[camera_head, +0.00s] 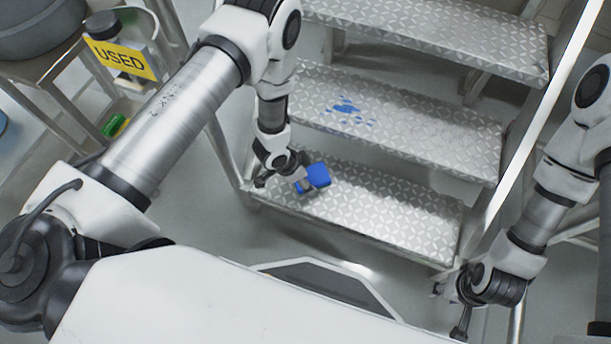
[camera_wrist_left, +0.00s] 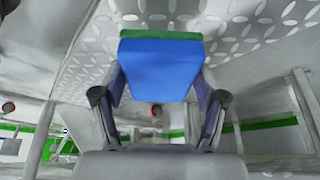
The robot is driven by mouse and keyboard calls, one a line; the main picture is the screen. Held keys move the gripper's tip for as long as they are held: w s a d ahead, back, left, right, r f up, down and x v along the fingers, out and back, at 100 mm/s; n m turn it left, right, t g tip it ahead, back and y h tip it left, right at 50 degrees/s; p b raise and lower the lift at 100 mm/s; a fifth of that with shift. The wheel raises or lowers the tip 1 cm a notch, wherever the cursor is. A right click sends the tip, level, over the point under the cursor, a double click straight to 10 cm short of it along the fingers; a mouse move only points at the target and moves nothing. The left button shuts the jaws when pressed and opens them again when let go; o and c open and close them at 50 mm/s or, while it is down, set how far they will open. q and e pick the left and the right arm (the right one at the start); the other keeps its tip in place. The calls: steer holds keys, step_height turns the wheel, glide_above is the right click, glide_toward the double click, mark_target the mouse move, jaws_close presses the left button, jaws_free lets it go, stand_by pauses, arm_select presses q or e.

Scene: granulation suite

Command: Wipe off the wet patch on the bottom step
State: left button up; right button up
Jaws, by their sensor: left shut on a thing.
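My left gripper (camera_head: 300,183) is shut on a blue sponge (camera_head: 318,176) over the left part of the bottom step (camera_head: 390,212). In the left wrist view the sponge (camera_wrist_left: 160,70) sits between both fingers, with a green layer on its far side facing the patterned metal. I cannot tell whether it touches the step. No wet patch shows on the visible part of the bottom step; the area under the sponge and gripper is hidden. A blue splash (camera_head: 346,108) lies on the step above (camera_head: 420,125). My right gripper (camera_head: 452,308) is empty, its fingers apart, below the bottom step's right end.
The steps have metal side rails; a bright rail (camera_head: 520,170) runs along the right. A higher step (camera_head: 450,40) is above. At left stands a metal rack (camera_head: 50,85) with a yellow "USED" sign (camera_head: 120,58) and a bottle. The bottom step's middle and right are clear.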

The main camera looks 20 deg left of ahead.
arm_select(q)
steer(key=shift+r, duration=0.2)
steer(key=shift+r, duration=0.1)
step_height(320, 180, up, 3)
steer(key=p, duration=0.3)
steer(key=shift+s, duration=0.1)
steer(key=s+d+r+p, duration=0.3)
steer(key=s+p, duration=0.3)
steer(key=s, duration=0.3)
steer(key=shift+s+r, duration=0.15)
steer(key=shift+r, duration=0.25)
